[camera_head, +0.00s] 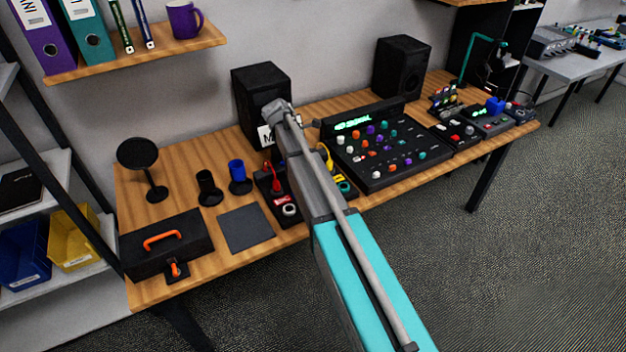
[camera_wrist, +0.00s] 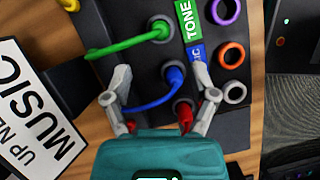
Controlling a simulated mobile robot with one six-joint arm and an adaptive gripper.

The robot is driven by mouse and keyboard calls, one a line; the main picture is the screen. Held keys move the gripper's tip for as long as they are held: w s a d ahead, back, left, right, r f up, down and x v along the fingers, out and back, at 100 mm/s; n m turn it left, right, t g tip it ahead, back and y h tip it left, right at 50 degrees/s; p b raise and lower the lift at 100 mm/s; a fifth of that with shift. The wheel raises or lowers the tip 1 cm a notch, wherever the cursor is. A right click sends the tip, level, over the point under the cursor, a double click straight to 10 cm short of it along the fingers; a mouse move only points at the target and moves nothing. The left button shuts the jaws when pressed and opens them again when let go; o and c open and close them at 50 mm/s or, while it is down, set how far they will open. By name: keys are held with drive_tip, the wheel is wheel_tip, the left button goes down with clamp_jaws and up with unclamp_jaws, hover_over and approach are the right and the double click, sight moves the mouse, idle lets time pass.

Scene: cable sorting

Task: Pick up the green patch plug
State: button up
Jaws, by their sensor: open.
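The green patch plug (camera_wrist: 160,29) stands in a socket of the dark patch panel (camera_wrist: 140,60) in the wrist view, with a green cable running off left. My gripper (camera_wrist: 160,67) is open and empty, its two fingers reaching over the panel. The green plug lies beyond the fingertips in the picture. A blue plug (camera_wrist: 177,76) with a blue cable shows between the fingers. A red plug (camera_wrist: 185,116) is close to the right finger, near my gripper's body. In the head view my arm hides the green plug, and the gripper cannot be made out.
Purple (camera_wrist: 226,11), orange (camera_wrist: 231,54) and grey (camera_wrist: 235,92) rings lie right of the plugs. A MUSIC card (camera_wrist: 35,115) is at left. In the head view, a speaker (camera_head: 258,92) stands behind and a mixer (camera_head: 375,150) to the right. A grey mat (camera_head: 246,229) lies bare.

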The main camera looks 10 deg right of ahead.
drive_tip(key=shift+b+x, duration=1.4)
drive_tip(key=shift+x, duration=0.4)
drive_tip(key=shift+b+x, duration=2.35)
drive_tip(key=shift+x, duration=0.25)
drive_tip(key=shift+d, duration=0.15)
drive_tip(key=shift+r, duration=0.1)
clamp_jaws()
